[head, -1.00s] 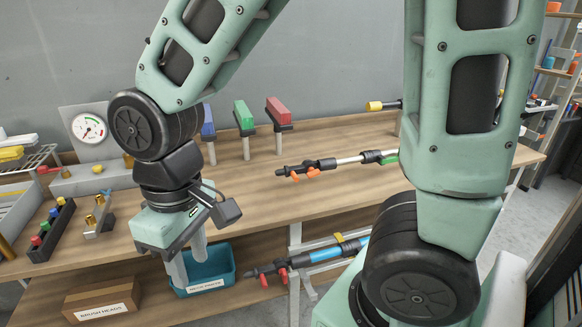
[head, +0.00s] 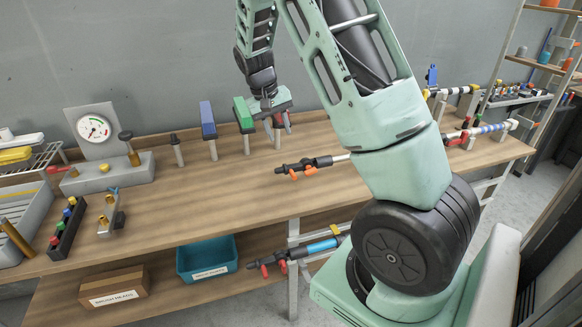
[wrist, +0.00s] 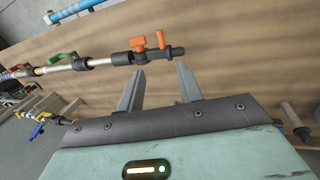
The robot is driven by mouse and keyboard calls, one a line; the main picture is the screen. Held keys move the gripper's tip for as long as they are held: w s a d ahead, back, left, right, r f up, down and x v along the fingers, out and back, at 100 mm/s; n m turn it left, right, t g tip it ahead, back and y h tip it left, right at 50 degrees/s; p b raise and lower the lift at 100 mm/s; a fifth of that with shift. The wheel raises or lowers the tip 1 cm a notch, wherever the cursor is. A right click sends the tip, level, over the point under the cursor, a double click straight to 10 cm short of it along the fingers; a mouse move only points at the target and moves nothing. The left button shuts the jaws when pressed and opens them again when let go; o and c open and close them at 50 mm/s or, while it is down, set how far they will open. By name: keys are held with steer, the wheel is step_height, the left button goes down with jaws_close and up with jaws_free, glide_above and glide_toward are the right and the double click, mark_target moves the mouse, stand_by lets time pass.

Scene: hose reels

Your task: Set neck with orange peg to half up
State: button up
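The neck with orange pegs (head: 303,166) is a dark fitting on the end of a pale rod, near the middle of the bench. In the head view it lies close to level, its tip to the left and its orange pegs low. In the wrist view the neck (wrist: 122,58) lies just beyond my fingertips, with two orange pegs showing. My gripper (head: 277,120) is above the back of the bench, in front of a red block that it mostly hides. In the wrist view my gripper (wrist: 160,70) has its fingers apart with nothing between them.
Blue (head: 208,120) and green (head: 243,114) blocks on posts stand beside my gripper. A gauge (head: 93,128) is at the left. Below are a teal bin (head: 207,260), a cardboard box (head: 114,286) and a blue wand with red pegs (head: 322,246). The bench's middle front is clear.

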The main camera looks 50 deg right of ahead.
mark_target(293, 174)
steer(key=p+x, duration=0.3)
steer(key=x, duration=1.2)
steer(key=shift+f, duration=0.15)
jaws_close()
